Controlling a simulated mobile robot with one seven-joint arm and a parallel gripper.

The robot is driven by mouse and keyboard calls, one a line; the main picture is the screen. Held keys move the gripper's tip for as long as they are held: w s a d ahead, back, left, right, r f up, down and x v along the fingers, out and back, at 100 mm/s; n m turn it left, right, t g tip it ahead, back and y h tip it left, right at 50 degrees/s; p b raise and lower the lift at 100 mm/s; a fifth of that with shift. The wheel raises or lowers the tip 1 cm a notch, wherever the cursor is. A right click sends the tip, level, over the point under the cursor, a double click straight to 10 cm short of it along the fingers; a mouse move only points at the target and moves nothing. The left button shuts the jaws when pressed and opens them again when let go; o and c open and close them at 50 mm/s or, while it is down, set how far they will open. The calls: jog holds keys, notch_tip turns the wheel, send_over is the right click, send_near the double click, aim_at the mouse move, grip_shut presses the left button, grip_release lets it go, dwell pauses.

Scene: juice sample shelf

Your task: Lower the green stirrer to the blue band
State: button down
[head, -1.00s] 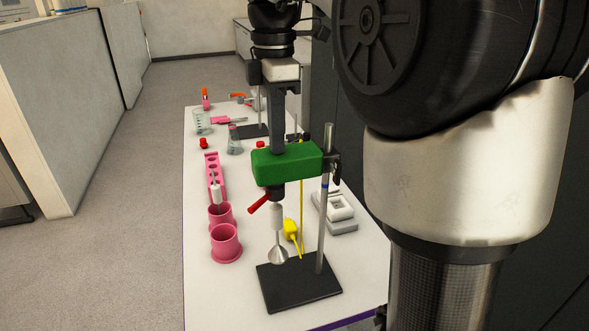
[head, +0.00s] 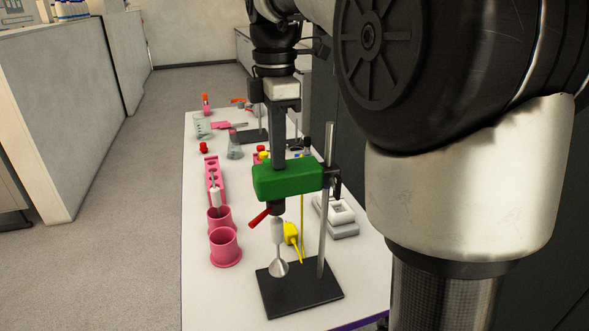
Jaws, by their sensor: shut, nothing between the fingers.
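The green stirrer (head: 287,180) hangs on an upright metal post (head: 325,215) by a dark clamp (head: 332,180). Its shaft and silver cone-shaped tip (head: 278,268) reach down close to the black base plate (head: 300,294); I cannot tell whether the tip touches it. The blue band is not visible now; the clamp covers that stretch of post. My gripper (head: 278,165) points straight down, shut and empty, its fingers at the top of the green body and apparently touching it.
Two pink cups (head: 225,247) and a pink rack (head: 214,180) stand left of the stirrer. A yellow object (head: 291,235) with a cord is behind the shaft. A white-grey device (head: 338,216) sits right of the post. Glassware stands farther back.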

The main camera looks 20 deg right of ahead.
aim_at(278, 175)
jog(key=shift+f+b, duration=1.2)
jog(key=shift+f, duration=0.8)
jog(key=shift+f+b, duration=0.35)
jog(key=shift+f, duration=0.3)
dwell(0.5)
jog(key=shift+r, duration=0.1)
notch_tip(278, 175, up, 6)
jog(key=p, duration=0.6)
dwell(0.4)
